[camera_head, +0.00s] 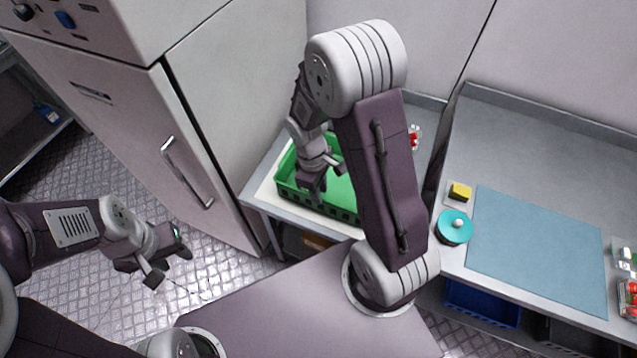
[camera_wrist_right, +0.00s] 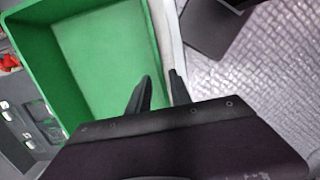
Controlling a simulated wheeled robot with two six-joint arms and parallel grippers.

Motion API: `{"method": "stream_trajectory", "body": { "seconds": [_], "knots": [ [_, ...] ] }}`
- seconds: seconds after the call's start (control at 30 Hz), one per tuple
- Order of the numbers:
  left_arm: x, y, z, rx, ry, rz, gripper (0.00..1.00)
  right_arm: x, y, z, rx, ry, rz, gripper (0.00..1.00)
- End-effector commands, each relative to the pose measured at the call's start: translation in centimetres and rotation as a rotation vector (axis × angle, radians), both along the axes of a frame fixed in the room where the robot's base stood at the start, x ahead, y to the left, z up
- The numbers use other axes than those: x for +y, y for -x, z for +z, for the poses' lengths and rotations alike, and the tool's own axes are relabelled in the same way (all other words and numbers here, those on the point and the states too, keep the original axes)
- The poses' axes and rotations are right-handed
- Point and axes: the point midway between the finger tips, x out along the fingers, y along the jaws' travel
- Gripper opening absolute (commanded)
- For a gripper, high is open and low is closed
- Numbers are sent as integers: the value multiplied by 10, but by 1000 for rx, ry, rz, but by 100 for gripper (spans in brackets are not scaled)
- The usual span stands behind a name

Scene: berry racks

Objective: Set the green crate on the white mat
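The green crate (camera_head: 345,214) stands on a side table by the tall cabinet, partly hidden behind my right arm. A white surface, seemingly the white mat (camera_head: 266,192), shows along its left side, and the crate appears to rest on it. My right gripper (camera_head: 324,176) is over the crate's left part. In the right wrist view, its fingers (camera_wrist_right: 159,82) are apart, one inside the crate (camera_wrist_right: 105,50) and one outside its wall; contact is unclear. My left gripper (camera_head: 167,264) is open and empty above the floor at left.
The counter at right holds a blue mat (camera_head: 535,245), a teal round lidded pot (camera_head: 454,227), a yellow block (camera_head: 460,191) and berry containers (camera_head: 628,298). A blue bin (camera_head: 482,303) sits below. The tall cabinet (camera_head: 150,120) closely borders the side table.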

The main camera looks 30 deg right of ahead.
Motion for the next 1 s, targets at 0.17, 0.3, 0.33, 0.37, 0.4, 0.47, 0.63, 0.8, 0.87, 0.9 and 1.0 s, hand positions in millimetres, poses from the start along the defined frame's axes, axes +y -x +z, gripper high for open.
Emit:
{"method": "stream_trajectory", "body": {
  "seconds": [0.17,0.3,0.33,0.37,0.4,0.47,0.63,0.8,0.87,0.9,1.0],
  "knots": [
    [0,0,3,0,0,0,38,2,-3,28,-3,0,1,25],
    [0,0,3,0,0,0,38,3,-3,34,1,0,0,25],
    [0,0,3,0,0,0,38,3,-3,34,1,0,-1,25],
    [0,0,3,0,0,0,38,3,-2,35,-3,-1,-10,25],
    [0,0,3,0,0,0,38,4,1,39,-19,-6,-54,25],
    [0,0,3,0,0,0,38,7,12,49,-66,-19,-192,25],
    [0,0,3,0,0,0,38,14,43,69,-186,-80,-625,25],
    [0,0,3,0,0,0,38,16,50,72,-210,-98,-736,25],
    [0,0,3,0,0,0,38,16,50,72,-209,-97,-734,25],
    [0,0,3,0,0,0,38,16,50,72,-208,-97,-733,25],
    [0,0,3,0,0,0,38,16,50,72,-208,-97,-732,25]
  ]
}}
